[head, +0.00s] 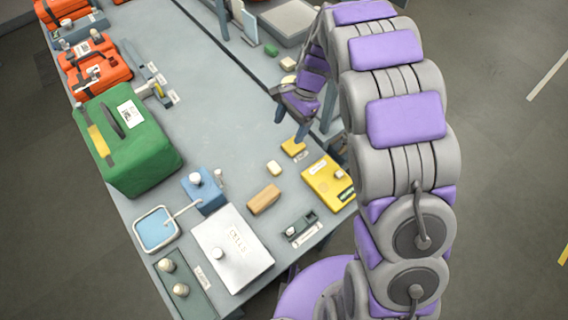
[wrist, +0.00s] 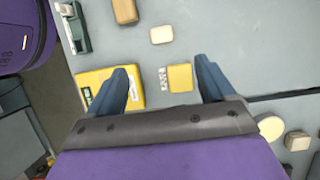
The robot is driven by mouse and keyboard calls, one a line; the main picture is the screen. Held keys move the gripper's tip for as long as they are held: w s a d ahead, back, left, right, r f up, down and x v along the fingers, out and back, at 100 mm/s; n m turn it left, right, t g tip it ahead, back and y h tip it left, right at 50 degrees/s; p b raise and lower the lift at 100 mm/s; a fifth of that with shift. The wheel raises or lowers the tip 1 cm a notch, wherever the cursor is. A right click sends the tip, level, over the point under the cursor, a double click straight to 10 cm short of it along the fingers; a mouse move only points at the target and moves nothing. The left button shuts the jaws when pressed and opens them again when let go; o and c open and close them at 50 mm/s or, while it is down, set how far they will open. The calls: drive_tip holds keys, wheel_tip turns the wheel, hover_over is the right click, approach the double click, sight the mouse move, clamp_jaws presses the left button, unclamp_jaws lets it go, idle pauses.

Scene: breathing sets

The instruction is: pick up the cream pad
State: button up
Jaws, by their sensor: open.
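The cream pad (head: 273,167) is a small rounded block lying flat on the grey bench, between a tan block and a small yellow pad. In the wrist view the cream pad (wrist: 162,34) lies beyond my fingertips, roughly centred between them sideways. My gripper (head: 291,122) is open and empty above the bench, farther up the picture than the pad. In the wrist view my gripper (wrist: 162,72) has its fingers spread, with a yellow pad (wrist: 180,77) and its label showing between them. Nothing covers the cream pad.
The tan block (head: 264,199) lies just below the cream pad. A yellow case (head: 322,176) stands to its right. A blue box (head: 203,190), a white case (head: 232,248) and a green case (head: 128,139) stand to the left. Bare bench lies left of the pad.

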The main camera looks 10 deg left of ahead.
drive_tip(key=b, duration=0.2)
hover_over(274, 166)
drive_tip(key=w+d, duration=0.1)
drive_tip(key=f, duration=1.1)
drive_tip(key=shift+w+d+f, duration=0.15)
drive_tip(key=shift+w, duration=0.05)
drive_tip(key=shift+w+b+x, duration=0.15)
drive_tip(key=shift+b+x, duration=0.2)
drive_tip(key=shift+x, duration=1.05)
drive_tip(key=shift+w+b+x, duration=0.1)
drive_tip(key=shift+b+x, duration=0.2)
drive_tip(key=shift+x, duration=1.15)
drive_tip(key=shift+d, duration=0.15)
drive_tip(key=shift+c, duration=0.4)
drive_tip(key=c, duration=1.1)
drive_tip(key=shift+c, duration=0.2)
